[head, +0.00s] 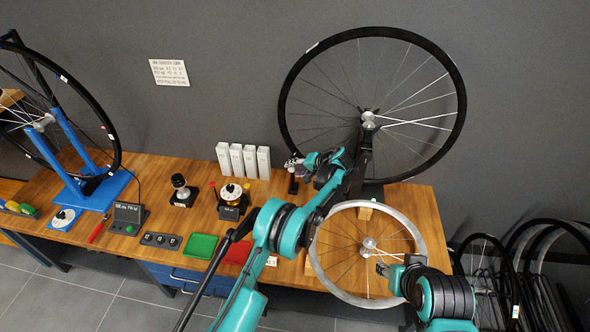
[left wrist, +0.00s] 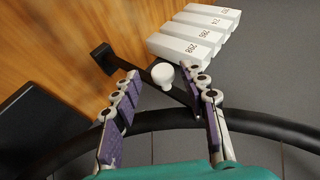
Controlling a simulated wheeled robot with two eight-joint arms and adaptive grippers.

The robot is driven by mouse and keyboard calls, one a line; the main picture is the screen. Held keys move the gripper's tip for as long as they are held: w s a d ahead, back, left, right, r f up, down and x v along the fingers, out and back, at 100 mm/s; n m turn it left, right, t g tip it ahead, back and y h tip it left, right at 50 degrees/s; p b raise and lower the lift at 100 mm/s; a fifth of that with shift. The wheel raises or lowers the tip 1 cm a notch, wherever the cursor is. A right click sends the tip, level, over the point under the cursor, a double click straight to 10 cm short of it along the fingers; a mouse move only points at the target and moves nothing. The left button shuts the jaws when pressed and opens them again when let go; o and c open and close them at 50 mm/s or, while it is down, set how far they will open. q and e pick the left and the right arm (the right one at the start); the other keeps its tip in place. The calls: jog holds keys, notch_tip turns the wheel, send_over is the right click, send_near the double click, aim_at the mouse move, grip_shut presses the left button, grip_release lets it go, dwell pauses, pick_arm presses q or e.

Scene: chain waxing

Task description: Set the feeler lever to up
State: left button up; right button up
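The feeler lever, a dark bar with a round white knob (left wrist: 162,73), runs from a black block (left wrist: 102,56) in the left wrist view. My left gripper (left wrist: 160,72) is open, its two purple-padded fingers on either side of the knob; whether either pad touches it I cannot tell. In the head view my left gripper (head: 294,163) is beside the upright truing stand, left of the large black wheel (head: 452,112). A small dark post (head: 293,184) shows below it; the knob is not clear there. My right gripper (head: 381,264) is over the silver rim, its opening unclear.
White boxes (head: 236,157) stand at the back of the wooden bench (head: 160,178). A silver wheel (head: 335,284) lies at the bench's right end. Green (head: 199,246) and red trays lie at the front. A blue wheel stand (head: 100,196) is at the left.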

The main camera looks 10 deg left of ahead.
pick_arm(q)
jog(key=v, duration=1.2)
dwell(0.3)
